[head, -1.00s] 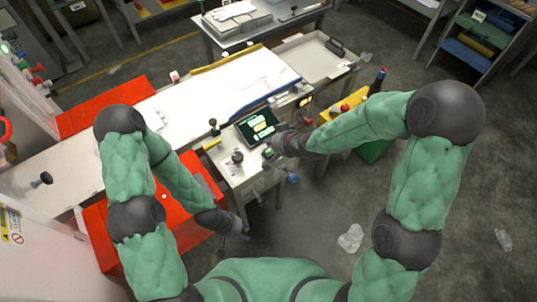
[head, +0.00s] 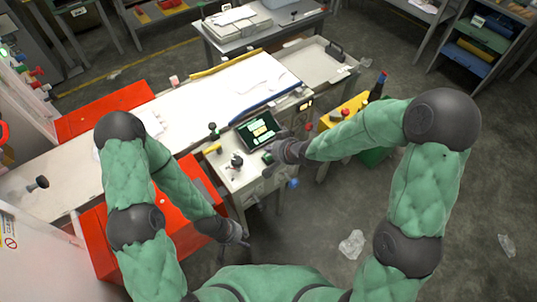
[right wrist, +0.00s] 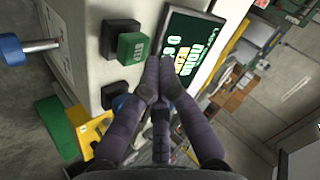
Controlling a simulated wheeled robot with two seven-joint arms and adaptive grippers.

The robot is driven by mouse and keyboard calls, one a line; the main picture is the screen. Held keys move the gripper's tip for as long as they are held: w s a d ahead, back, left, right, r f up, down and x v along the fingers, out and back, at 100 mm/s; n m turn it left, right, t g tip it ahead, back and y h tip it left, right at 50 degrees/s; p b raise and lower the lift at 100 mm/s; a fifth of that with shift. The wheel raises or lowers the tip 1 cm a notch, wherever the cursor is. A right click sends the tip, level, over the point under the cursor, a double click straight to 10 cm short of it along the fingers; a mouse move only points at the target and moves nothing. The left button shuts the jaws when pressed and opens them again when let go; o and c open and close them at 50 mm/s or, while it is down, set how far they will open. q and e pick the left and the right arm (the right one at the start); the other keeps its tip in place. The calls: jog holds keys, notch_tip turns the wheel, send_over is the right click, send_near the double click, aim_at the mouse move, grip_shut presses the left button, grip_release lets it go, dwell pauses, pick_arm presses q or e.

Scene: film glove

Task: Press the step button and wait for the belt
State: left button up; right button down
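The green step button (right wrist: 133,48) sits on a dark base on the pale control console in the right wrist view. It also shows in the head view (head: 267,157), just left of my right gripper. My right gripper (right wrist: 163,62) has its fingertips together, in front of the console beside the button and the lit screen (right wrist: 187,45). I see no clear contact with the button. My left gripper (head: 242,240) hangs low at the front left of the console, away from the button; its finger opening is unclear. The pale belt (head: 190,100) runs behind the console.
The console also carries a black knob (head: 236,160) and a blue knob (head: 293,183). Red bins (head: 97,240) stand along the belt. A yellow stand (head: 345,112) with bottles is right of the console. Crumpled clear film (head: 351,244) lies on the open floor.

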dwell(0.7)
jog(key=shift+f, duration=0.4)
